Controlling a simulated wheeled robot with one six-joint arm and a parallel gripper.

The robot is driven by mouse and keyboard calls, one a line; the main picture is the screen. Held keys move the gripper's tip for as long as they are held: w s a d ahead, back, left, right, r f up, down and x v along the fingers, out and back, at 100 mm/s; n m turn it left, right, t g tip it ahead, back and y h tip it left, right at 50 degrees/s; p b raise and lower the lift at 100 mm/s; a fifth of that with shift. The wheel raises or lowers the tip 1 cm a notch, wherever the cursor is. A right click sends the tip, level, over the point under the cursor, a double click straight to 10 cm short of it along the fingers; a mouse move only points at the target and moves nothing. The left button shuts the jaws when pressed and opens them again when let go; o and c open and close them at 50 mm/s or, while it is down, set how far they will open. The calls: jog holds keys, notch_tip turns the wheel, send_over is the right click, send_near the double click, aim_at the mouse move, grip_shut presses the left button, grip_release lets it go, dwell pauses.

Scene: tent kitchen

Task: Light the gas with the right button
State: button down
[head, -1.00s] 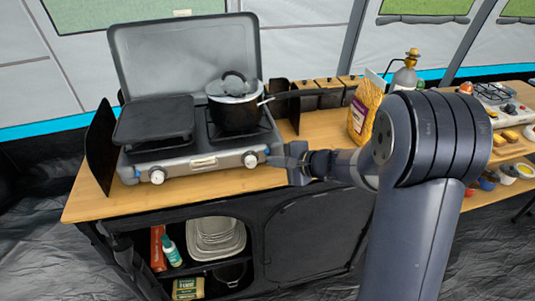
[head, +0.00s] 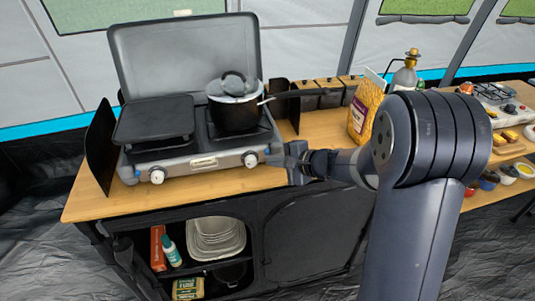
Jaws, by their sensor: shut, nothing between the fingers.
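The gas stove (head: 203,162) stands on the wooden counter with its grey lid up. A black griddle covers its left burner, and a dark pot with a lid (head: 233,103) stands on its right burner. On the front panel are a left white knob (head: 157,176) and a right white knob (head: 250,160). A small blue-dark part, which looks like the right button (head: 267,151), shows at the panel's right end. My gripper (head: 280,160) is shut and empty, its tip at the stove's front right corner, close to that part. I cannot tell whether it touches.
A dark windscreen panel (head: 101,145) stands left of the stove. A yellow bag (head: 365,108) and a gas bottle (head: 405,76) stand behind my arm. Bare counter lies in front of the stove.

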jog(key=shift+w+a, duration=0.1)
jog(key=shift+w, duration=0.25)
jog(key=shift+w+a+b, duration=0.1)
jog(key=shift+w+b, duration=0.2)
jog(key=shift+w, duration=0.1)
dwell(0.6)
dwell(0.3)
jog(key=shift+s+d+b, duration=0.2)
jog(key=shift+s+b, duration=0.4)
jog(key=shift+s, duration=0.2)
jog(key=shift+s, duration=0.1)
jog(key=shift+s+d+f+b, duration=0.1)
jog(key=shift+s+d+b, duration=0.1)
jog(key=shift+s+b, duration=0.3)
jog(key=shift+s+d+b, duration=0.15)
jog(key=shift+s+b, duration=0.1)
jog(key=shift+s, duration=0.35)
jog(key=shift+s+d+b, duration=0.2)
jog(key=shift+s, duration=0.4)
jog(key=shift+s+d+b, duration=0.15)
jog(key=shift+s, duration=0.45)
jog(key=shift+w, duration=0.1)
